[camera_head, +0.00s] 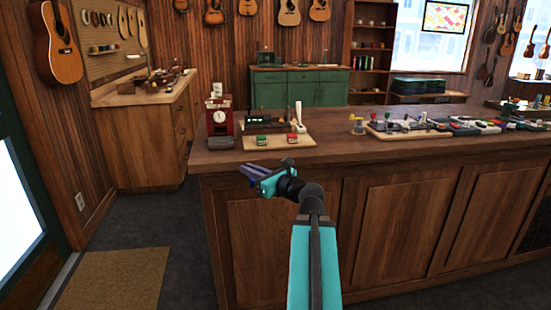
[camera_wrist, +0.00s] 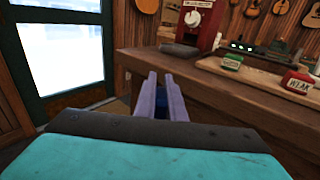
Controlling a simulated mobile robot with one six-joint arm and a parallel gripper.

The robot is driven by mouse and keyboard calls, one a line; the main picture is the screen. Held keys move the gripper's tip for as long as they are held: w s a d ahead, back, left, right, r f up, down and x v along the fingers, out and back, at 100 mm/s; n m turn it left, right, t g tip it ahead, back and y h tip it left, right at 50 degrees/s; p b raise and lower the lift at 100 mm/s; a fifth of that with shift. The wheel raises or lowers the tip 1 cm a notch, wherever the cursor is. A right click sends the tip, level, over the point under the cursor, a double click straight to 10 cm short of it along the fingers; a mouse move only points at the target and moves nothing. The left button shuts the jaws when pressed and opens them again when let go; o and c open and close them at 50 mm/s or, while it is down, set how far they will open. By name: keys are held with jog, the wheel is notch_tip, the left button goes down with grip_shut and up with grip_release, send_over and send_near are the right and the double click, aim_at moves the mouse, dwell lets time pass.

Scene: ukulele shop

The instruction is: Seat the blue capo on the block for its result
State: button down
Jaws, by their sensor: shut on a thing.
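My gripper (camera_head: 260,175) is in front of the counter's near left part. In the wrist view its two pale purple fingers (camera_wrist: 161,88) are shut on a small dark blue thing (camera_wrist: 160,104), which seems to be the blue capo; the fingers hide most of it. A dark grey block (camera_wrist: 180,50) lies on the counter near its left end, beyond the fingers and apart from them. A green box (camera_wrist: 232,62) and a red box (camera_wrist: 298,82) with a label reading WEAK stand on a light board (camera_head: 250,145) to the right.
A red machine with a round dial (camera_head: 220,117) stands at the counter's left end. A black device with green lights (camera_head: 262,121) is behind the board. Trays of small items (camera_head: 410,128) fill the counter's right. The wooden counter front (camera_head: 270,230) is close to my arm.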

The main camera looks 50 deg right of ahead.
jog(key=w+a+f+n+g+y, duration=0.2)
jog(key=a+f+n+y, duration=0.1)
jog(key=a, duration=1)
jog(key=w+a+f+n+g+y, duration=0.2)
jog(key=a+f+n+y, duration=0.2)
jog(key=a, duration=0.9)
jog(key=w+a+f+n+g+y, duration=0.2)
jog(key=a+f+y, duration=0.4)
jog(key=a, duration=0.8)
jog(key=shift+n+g+y, duration=0.5)
jog(key=shift+n+y, duration=0.3)
jog(key=shift+n, duration=0.1)
jog(key=shift+a, duration=0.1)
